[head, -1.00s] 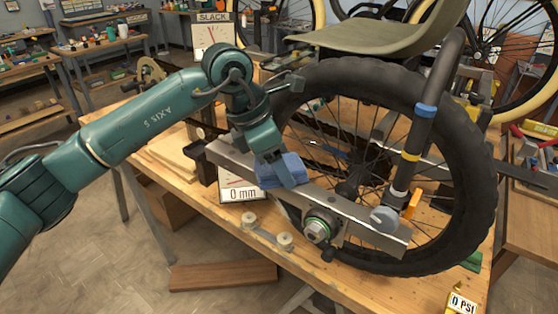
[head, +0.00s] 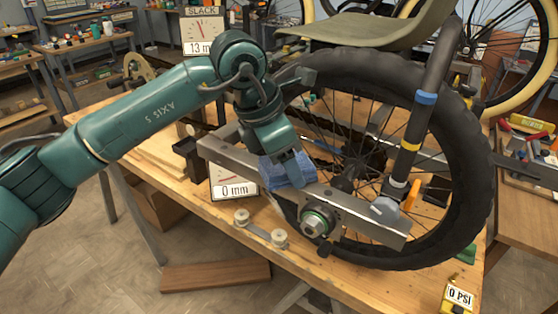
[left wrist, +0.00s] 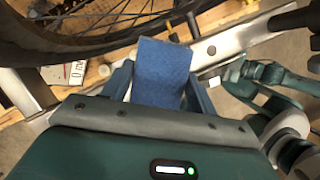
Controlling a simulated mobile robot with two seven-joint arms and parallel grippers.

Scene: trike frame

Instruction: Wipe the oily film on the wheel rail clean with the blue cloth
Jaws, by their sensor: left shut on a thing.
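The wheel rail (head: 370,222) is a grey metal bar running diagonally along the near side of the black-tyred wheel (head: 468,190). My left gripper (head: 293,170) is over the middle of the rail, pointing down, shut on the blue cloth (head: 278,178). The cloth is bunched at the fingertips and appears to lie against the rail just left of the hub nut. In the left wrist view the cloth (left wrist: 162,72) spreads between the fingers and covers part of the rail (left wrist: 235,42). I cannot make out the oily film.
A dial reading 0 mm (head: 230,191) stands behind the rail. Two pale rollers on a link (head: 260,231) lie on the wooden bench in front. A dark upright bar with blue and yellow bands (head: 416,125) rises at the right. A 0 PSI gauge (head: 460,298) is at lower right.

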